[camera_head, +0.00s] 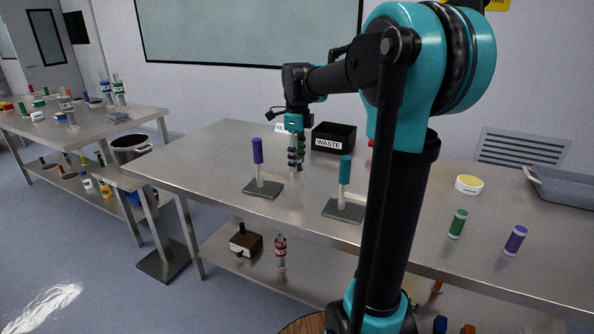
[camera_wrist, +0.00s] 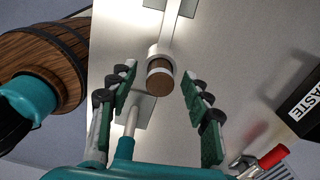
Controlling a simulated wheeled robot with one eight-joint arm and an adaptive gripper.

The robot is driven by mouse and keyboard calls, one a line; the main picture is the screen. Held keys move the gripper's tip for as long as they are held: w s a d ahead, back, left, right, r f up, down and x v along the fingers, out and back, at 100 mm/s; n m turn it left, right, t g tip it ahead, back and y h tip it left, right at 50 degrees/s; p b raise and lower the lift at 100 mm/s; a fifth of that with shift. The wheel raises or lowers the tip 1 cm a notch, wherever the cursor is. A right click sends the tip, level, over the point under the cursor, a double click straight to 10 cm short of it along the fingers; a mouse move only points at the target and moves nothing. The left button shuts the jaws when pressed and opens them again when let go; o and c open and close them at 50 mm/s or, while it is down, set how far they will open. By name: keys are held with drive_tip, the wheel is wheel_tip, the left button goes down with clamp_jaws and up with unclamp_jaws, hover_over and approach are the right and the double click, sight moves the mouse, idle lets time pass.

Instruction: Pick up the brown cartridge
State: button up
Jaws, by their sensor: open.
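The brown cartridge (camera_wrist: 159,82) shows in the wrist view as a brown round end with a white band, between my two green-padded fingers. My gripper (camera_wrist: 158,76) is open, with a finger on each side of the cartridge and visible gaps. In the head view my gripper (camera_head: 296,150) points down over the table, between the purple cartridge (camera_head: 257,151) and the teal cartridge (camera_head: 346,169). I cannot make out the brown cartridge in the head view.
The purple and teal cartridges stand upright on flat-based stands close to my gripper. A black WASTE box (camera_head: 333,137) is just behind; it also shows in the wrist view (camera_wrist: 301,105). Green (camera_head: 457,223) and purple-blue (camera_head: 515,240) cylinders stand at the right.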

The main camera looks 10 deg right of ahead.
drive_tip(key=shift+c, duration=0.4)
clamp_jaws()
drive_tip(key=shift+r, duration=0.15)
